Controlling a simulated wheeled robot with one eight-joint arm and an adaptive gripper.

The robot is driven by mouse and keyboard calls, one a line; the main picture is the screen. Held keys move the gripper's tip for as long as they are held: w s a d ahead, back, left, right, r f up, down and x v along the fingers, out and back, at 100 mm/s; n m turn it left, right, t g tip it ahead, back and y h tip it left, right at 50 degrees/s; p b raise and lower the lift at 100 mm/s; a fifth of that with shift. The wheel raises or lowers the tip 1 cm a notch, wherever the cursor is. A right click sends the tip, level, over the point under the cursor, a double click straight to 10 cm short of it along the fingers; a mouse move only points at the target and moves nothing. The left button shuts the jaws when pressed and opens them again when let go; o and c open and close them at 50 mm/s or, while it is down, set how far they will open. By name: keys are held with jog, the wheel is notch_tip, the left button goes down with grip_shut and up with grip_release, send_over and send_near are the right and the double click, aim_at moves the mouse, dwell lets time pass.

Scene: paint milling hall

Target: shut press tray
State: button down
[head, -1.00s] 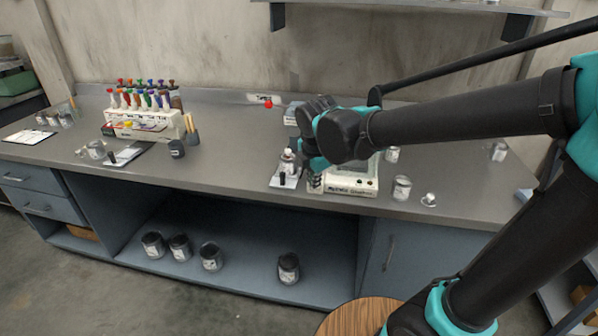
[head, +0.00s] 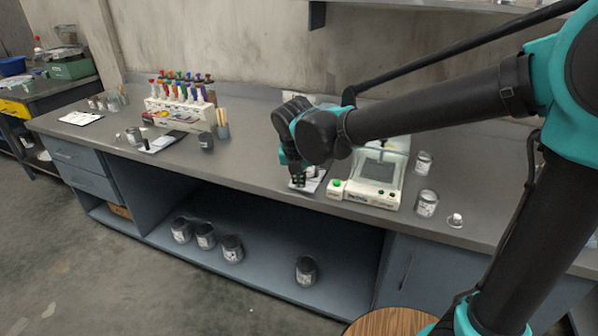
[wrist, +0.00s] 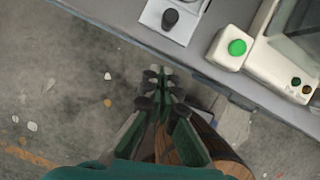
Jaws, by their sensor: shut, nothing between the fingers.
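The press tray, a light metal plate (wrist: 183,30) with a black knob (wrist: 170,18), lies at the counter's front edge at the top of the wrist view. In the head view a bit of the plate (head: 312,185) shows beside my gripper. The press behind it is hidden by my arm. My gripper (wrist: 162,80) is shut and empty. In the wrist view its fingertips appear over the floor, just outside the counter edge and below the knob, with a visible gap. In the head view my gripper (head: 297,180) covers the knob.
A white machine (head: 372,190) with a green button (wrist: 237,47) stands close right of the tray. Jars (head: 427,203) stand farther right. A bottle rack (head: 180,112) and a dark cup (head: 206,141) are to the left. The counter between cup and tray is clear.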

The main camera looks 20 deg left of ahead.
jog(key=shift+w+a+f, duration=0.15)
jog(key=shift+w+f, duration=0.3)
jog(key=shift+w, duration=0.4)
jog(key=shift+w+a+f, duration=0.15)
jog(key=shift+w+f, duration=0.3)
jog(key=shift+w, duration=0.35)
jog(key=shift+w+a+f, duration=0.15)
jog(key=shift+w+f, duration=0.3)
jog(key=shift+w, duration=0.4)
